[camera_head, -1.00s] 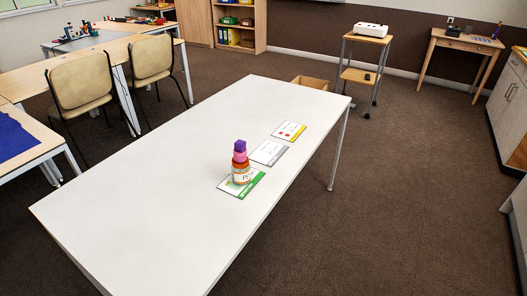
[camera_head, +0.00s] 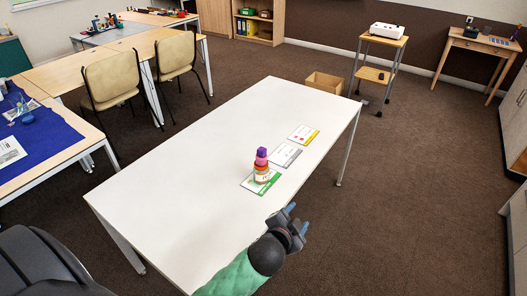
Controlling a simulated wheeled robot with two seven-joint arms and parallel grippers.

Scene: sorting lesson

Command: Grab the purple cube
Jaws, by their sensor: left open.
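The purple cube (camera_head: 262,152) sits on top of a small stack on the white table (camera_head: 180,180). Beneath it are a pink piece (camera_head: 261,161) and an orange jar with a pale label (camera_head: 262,174). The stack stands upright on a green-edged card (camera_head: 270,186). My left gripper (camera_head: 298,219) is at the table's near right edge, below and right of the stack in the picture. It is open, apart from the stack, and nothing shows between its fingers. My right gripper is not in view.
A grey-edged card (camera_head: 285,155) and a yellow-edged card (camera_head: 303,135) lie beyond the stack. The table's left part is clear. Two chairs (camera_head: 112,82) stand left, a trolley (camera_head: 383,41) and a cardboard box (camera_head: 325,82) behind.

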